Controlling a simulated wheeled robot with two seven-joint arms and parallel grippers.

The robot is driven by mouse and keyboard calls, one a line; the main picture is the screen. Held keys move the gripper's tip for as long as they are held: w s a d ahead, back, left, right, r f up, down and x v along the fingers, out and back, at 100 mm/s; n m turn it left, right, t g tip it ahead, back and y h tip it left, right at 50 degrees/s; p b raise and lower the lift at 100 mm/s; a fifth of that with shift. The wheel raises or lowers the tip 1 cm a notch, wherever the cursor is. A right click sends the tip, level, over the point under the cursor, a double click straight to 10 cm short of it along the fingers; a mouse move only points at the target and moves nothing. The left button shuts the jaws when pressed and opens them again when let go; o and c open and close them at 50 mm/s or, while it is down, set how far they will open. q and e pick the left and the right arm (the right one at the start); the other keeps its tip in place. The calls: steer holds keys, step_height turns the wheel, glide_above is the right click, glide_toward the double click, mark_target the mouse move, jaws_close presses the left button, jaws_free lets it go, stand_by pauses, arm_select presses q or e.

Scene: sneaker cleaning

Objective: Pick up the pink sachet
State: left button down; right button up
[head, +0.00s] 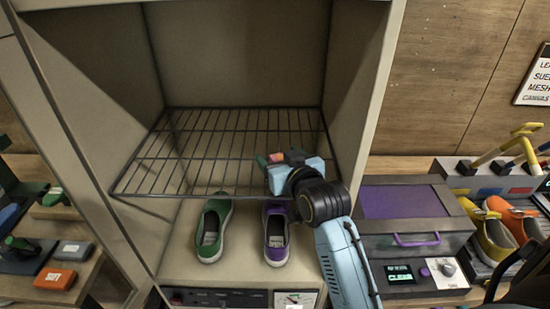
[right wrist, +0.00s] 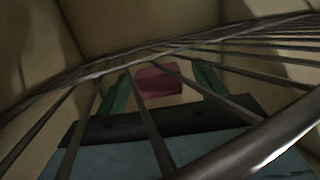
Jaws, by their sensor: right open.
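The pink sachet (right wrist: 157,80) shows in the right wrist view between the two green fingers of my right gripper (right wrist: 162,88). The fingers stand apart, one on each side of it, and I see a gap on both sides. In the head view my right gripper (head: 279,158) reaches into the tall cabinet at the right part of the wire rack (head: 190,160). A small reddish patch of the sachet (head: 276,158) shows at its fingers, mostly hidden. Rack bars cross in front of the gripper in the wrist view. My left gripper is not in view.
A green shoe (head: 213,230) and a purple shoe (head: 275,235) stand on the cabinet floor below the rack. The cabinet's right wall (head: 368,110) is close to my arm. A purple-lidded box (head: 410,205) stands to the right. The left part of the rack is empty.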

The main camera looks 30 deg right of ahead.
steer(key=shift+s+r, duration=0.1)
steer(key=shift+s, duration=0.2)
steer(key=shift+c, duration=0.5)
steer(key=shift+s, duration=0.1)
steer(key=shift+c, duration=2.6)
steer(key=shift+w, duration=0.2)
steer(key=shift+c, duration=1.1)
steer(key=c, duration=0.3)
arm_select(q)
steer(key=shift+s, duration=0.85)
arm_select(e)
steer(key=shift+r, duration=0.1)
